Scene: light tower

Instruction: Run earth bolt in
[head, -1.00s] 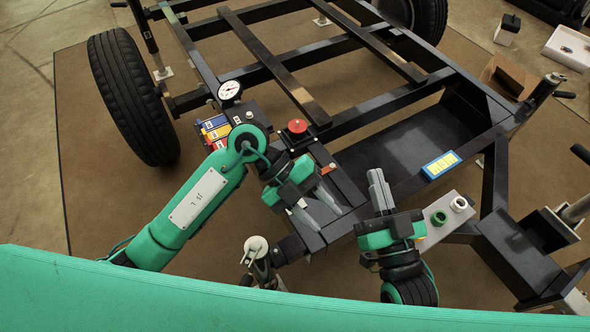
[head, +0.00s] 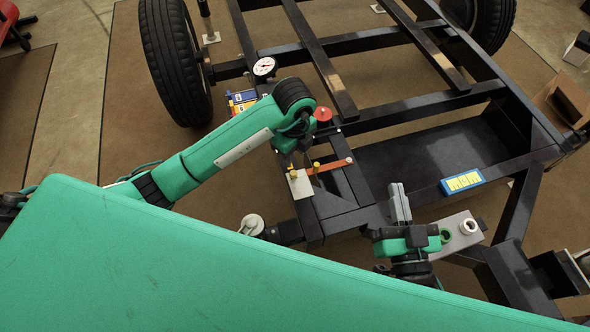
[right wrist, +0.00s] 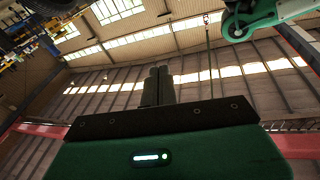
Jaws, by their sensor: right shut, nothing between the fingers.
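My left gripper (head: 303,165) points down over the corner of the black frame. Its own wrist and arm hide most of its fingers, so I cannot tell whether it holds anything. Beside it are two small yellow-topped pieces, one at the left (head: 293,169) and one at the right (head: 317,167). An orange strip (head: 335,165) runs right from them, and a pale plate (head: 300,185) lies just below. I cannot tell which piece is the earth bolt. My right gripper (head: 400,190) is shut and empty, fingers up; it also shows in the right wrist view (right wrist: 157,82).
A blue-and-yellow box (head: 463,181) lies at right. A grey block with round sockets (head: 461,232) stands beside my right gripper.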

